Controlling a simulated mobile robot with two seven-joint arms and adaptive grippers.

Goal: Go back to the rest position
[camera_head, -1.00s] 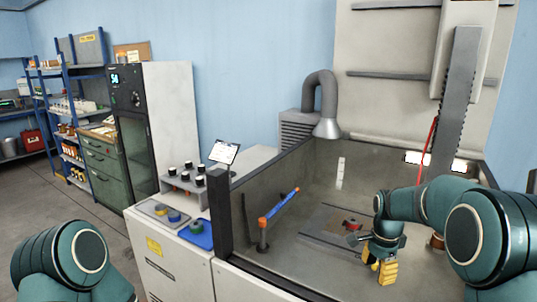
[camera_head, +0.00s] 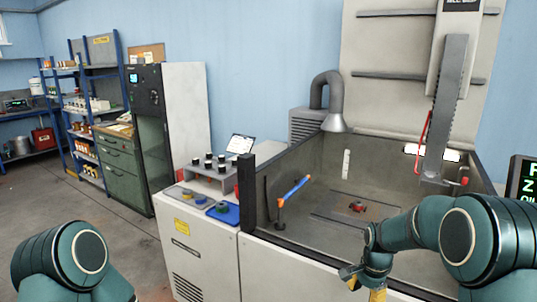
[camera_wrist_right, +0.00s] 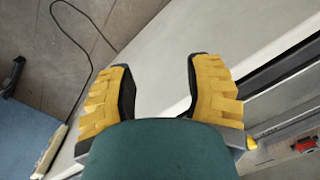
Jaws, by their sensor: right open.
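My right gripper (camera_head: 364,284), with yellow fingers, is near the bottom edge of the head view, at the front wall of the grey machine tank. In the right wrist view the right gripper (camera_wrist_right: 158,64) has its yellow fingers spread, with nothing between them. Below it there is a pale surface and floor tiles. My left arm shows only as a teal link at the lower left of the head view; its gripper is out of the picture.
The tank (camera_head: 335,217) holds a small red part (camera_head: 357,207) on a flat plate and an orange-and-blue jointed nozzle (camera_head: 293,189). To its left are a blue tray (camera_head: 223,213) and a rack with black-topped holders (camera_head: 208,173). Floor at the left is clear.

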